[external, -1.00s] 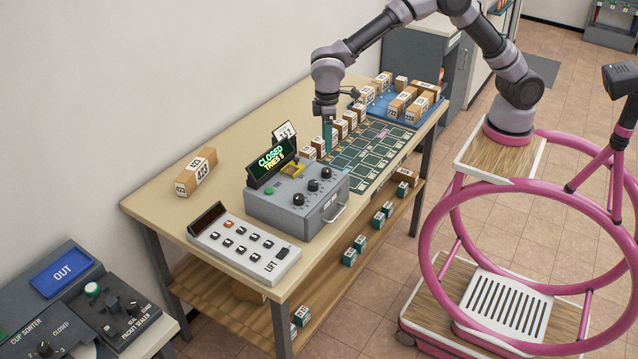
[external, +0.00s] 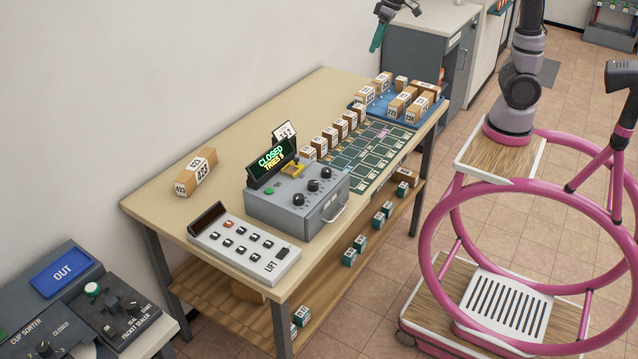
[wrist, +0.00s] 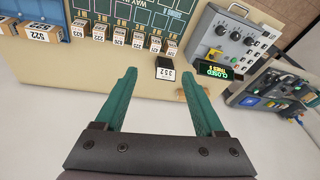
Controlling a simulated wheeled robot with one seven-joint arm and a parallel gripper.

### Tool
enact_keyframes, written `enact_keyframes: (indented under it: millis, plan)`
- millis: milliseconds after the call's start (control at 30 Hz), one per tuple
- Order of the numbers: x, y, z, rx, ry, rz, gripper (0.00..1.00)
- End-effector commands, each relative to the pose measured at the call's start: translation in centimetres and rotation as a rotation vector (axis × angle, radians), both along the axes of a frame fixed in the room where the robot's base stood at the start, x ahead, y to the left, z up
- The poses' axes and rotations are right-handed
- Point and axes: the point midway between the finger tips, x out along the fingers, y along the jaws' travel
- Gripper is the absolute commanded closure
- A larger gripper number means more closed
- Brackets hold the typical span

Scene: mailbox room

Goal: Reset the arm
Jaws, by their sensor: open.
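My gripper (external: 378,36) is raised high at the top of the external view, above and behind the far part of the table. In the wrist view my gripper (wrist: 160,103) shows two green fingers spread apart with nothing between them. Most of my arm is above the top edge of the external view; its lower links (external: 520,75) stand upright on the base.
Air above the table is clear.

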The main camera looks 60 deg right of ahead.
Motion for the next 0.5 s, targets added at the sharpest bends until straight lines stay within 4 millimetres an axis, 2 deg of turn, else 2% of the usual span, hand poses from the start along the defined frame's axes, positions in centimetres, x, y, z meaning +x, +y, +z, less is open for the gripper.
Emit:
enact_keyframes:
  millis: [33, 200, 400, 500]
  plan:
    - [-1.3, -2.6, 1.3, 0.022, -0.025, -0.051, 0.29]
    - [-6.0, -9.4, 3.5, 0.089, -0.095, -0.206, 0.29]
    - [-12.2, -15.3, 3.9, 0.168, -0.183, -0.381, 0.29]
    - [-14.8, -17.1, 3.5, 0.2, -0.22, -0.45, 0.29]
